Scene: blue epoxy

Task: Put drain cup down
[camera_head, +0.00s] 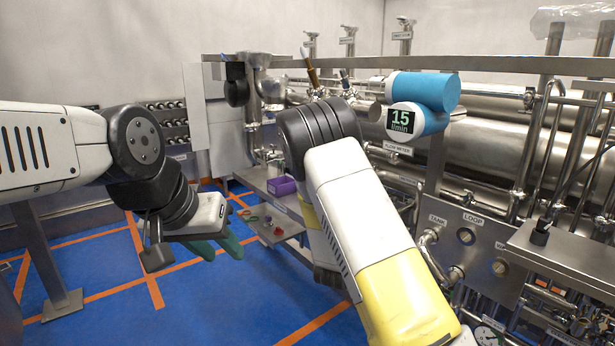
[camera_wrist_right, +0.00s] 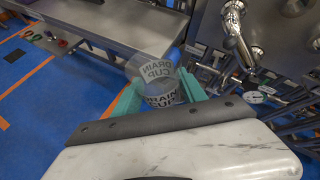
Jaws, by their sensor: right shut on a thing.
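The drain cup (camera_wrist_right: 160,92) is a see-through cup with dark "DRAIN CUP" lettering, seen in the right wrist view. My right gripper (camera_wrist_right: 160,97) is shut on it, with one teal finger on each side. The cup's lower part is hidden behind the gripper body. In the head view the right gripper and the cup are hidden behind my right arm. My left gripper (camera_head: 218,246) hangs over the blue floor at the left in the head view. Its two teal fingers stand apart with nothing seen between them.
A steel bench (camera_head: 262,186) carries a purple box (camera_head: 281,186); small coloured-handled tools lie on a low shelf (camera_head: 275,231). Steel pipes and valves, a panel (camera_head: 470,245) marked "TANK" and "LOOP", and a flow meter (camera_head: 403,121) reading 15 fill the right. Blue floor lies open at left.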

